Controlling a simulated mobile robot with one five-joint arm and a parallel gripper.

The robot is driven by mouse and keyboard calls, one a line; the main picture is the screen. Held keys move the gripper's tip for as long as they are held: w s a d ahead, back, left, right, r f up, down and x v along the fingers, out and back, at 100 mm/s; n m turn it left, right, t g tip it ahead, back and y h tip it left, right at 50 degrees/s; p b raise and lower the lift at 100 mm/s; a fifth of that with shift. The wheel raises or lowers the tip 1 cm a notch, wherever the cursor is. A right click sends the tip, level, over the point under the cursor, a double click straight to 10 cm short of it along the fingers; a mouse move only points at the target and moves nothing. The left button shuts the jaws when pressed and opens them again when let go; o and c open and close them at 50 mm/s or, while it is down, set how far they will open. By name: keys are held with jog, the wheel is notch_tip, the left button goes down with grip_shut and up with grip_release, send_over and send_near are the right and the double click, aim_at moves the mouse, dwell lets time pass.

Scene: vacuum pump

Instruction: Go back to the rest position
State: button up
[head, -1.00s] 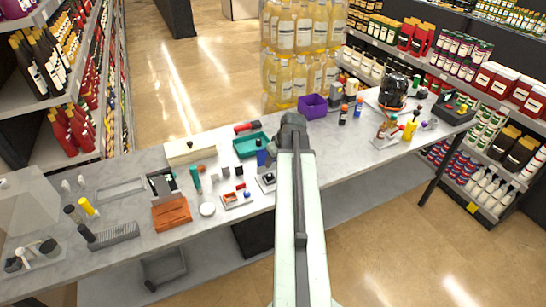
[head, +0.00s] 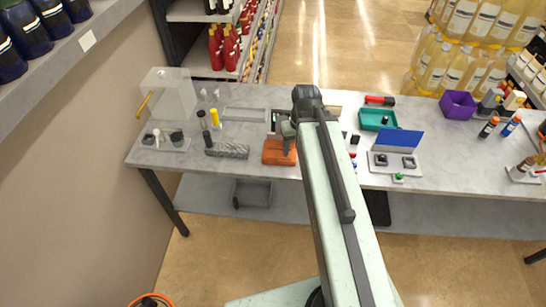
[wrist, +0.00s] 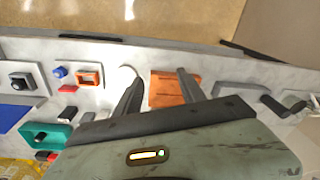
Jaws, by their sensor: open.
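My gripper (wrist: 157,80) is open and empty in the wrist view, its two fingers spread apart above the table. An orange block (wrist: 175,88) lies below, seen between and beside the fingers; whether they touch it cannot be told. A white round piece (wrist: 127,74) shows by the left finger. In the head view, my gripper (head: 288,130) hangs from the arm's far end, near the orange block (head: 279,152). The arm hides part of the table behind it.
The grey table (head: 240,181) carries a teal tray (head: 366,123), a blue panel (head: 396,145), a ribbed grey block (head: 227,151) and a clear cover (head: 163,90). A purple bin (head: 457,105) is at right. A wall and shelf stand at left. The floor in front is mostly clear.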

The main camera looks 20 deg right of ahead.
jog(key=s+a, duration=0.2)
jog(key=a, duration=0.7)
jog(key=shift+g, duration=0.4)
jog(key=shift+w+a, duration=0.1)
